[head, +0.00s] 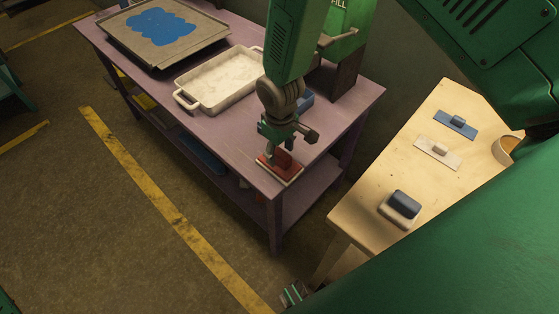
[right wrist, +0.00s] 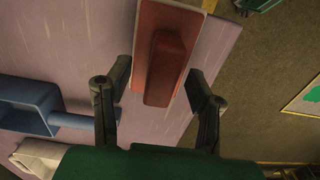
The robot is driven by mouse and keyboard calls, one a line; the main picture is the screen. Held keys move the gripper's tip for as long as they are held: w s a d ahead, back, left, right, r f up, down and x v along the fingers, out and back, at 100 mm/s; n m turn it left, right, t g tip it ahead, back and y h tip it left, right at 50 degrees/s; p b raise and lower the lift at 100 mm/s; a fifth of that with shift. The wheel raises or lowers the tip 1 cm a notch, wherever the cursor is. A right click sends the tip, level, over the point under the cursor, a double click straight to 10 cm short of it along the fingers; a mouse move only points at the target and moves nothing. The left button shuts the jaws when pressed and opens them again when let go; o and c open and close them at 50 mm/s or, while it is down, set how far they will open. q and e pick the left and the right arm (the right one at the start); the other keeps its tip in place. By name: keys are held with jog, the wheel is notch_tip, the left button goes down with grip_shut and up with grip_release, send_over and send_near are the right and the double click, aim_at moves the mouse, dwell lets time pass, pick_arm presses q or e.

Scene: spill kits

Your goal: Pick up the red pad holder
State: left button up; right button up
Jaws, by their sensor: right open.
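The red pad holder (head: 275,165) lies flat at the near corner of the purple table, with a pale layer showing under its edge. In the right wrist view, its raised handle (right wrist: 167,68) stands between my two fingers. My right gripper (head: 286,139) is open just over the holder and hides part of it. In the right wrist view, the fingers of my right gripper (right wrist: 160,76) straddle the handle with a visible gap on each side. My left gripper is not in view.
A blue scoop-like object (right wrist: 28,106) lies beside the gripper. A white tray (head: 183,103) and a grey tray (head: 165,62) with a blue patch stand farther back.

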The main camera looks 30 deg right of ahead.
aim_at(279, 152)
jog(key=shift+a+f, duration=0.15)
jog(key=shift+f, duration=0.3)
grip_shut()
notch_tip(279, 152, up, 10)
jog(key=shift+r, duration=0.1)
jog(key=c, duration=0.7)
grip_release()
jog(key=c, duration=0.4)
